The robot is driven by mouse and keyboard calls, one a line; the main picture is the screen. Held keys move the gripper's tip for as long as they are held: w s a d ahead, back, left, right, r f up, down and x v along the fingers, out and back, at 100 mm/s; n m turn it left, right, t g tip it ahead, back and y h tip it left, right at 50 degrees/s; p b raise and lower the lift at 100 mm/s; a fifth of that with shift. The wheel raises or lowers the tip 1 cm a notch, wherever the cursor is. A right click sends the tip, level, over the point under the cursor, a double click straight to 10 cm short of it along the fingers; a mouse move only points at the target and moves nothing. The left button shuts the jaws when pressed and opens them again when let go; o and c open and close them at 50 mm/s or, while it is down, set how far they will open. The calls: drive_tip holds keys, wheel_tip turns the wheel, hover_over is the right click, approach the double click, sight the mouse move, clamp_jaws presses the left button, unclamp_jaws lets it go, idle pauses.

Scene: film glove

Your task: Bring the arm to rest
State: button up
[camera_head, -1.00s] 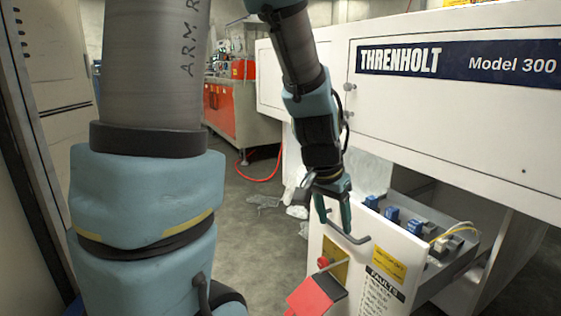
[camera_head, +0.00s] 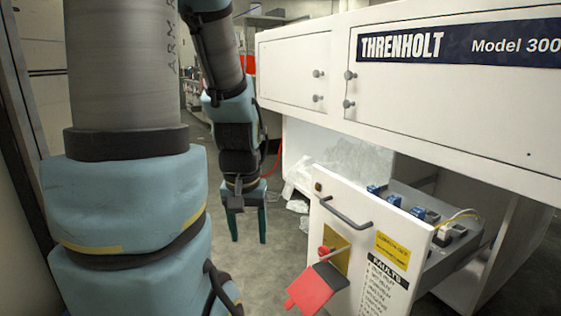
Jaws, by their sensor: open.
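My gripper (camera_head: 248,230) hangs from my arm left of the open drawer, with its fingers pointing down. Its two fingers are apart and nothing shows between them. It is clear of the drawer handle (camera_head: 346,214), with a gap of floor between. My arm's thick grey and blue links fill the left side of the view.
The white drawer (camera_head: 336,195) stands pulled out of the Threnholt cabinet (camera_head: 430,110), with blue and grey parts inside. A red tag (camera_head: 308,290) hangs on its front by a yellow plate. Crumpled clear film (camera_head: 300,175) lies near the cabinet. Grey floor is open below my gripper.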

wheel_tip(320, 180, up, 32)
drive_tip(key=p, duration=3.1)
